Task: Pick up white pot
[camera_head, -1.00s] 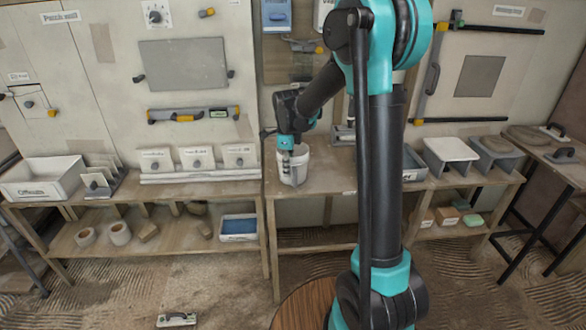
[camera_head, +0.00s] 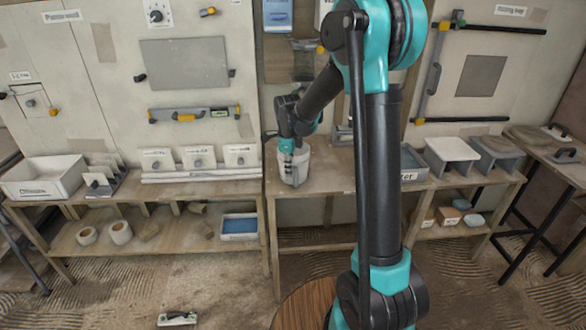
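The white pot (camera_head: 299,170) stands upright on the wooden workbench (camera_head: 318,182), near the middle of the view. My gripper (camera_head: 288,170) is at the pot's left front side, pointing down and overlapping the pot in this view. The gripper covers part of the pot's left side and rim. The fingers are small and dark here, so I cannot tell whether they are open or closed, or whether they touch the pot.
A white bin (camera_head: 42,180) and upright plates stand at the bench's left end. Grey stands (camera_head: 450,155) are on the right. A lower shelf holds tape rolls (camera_head: 120,232) and a blue tray (camera_head: 239,227). A float (camera_head: 177,319) lies on the floor.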

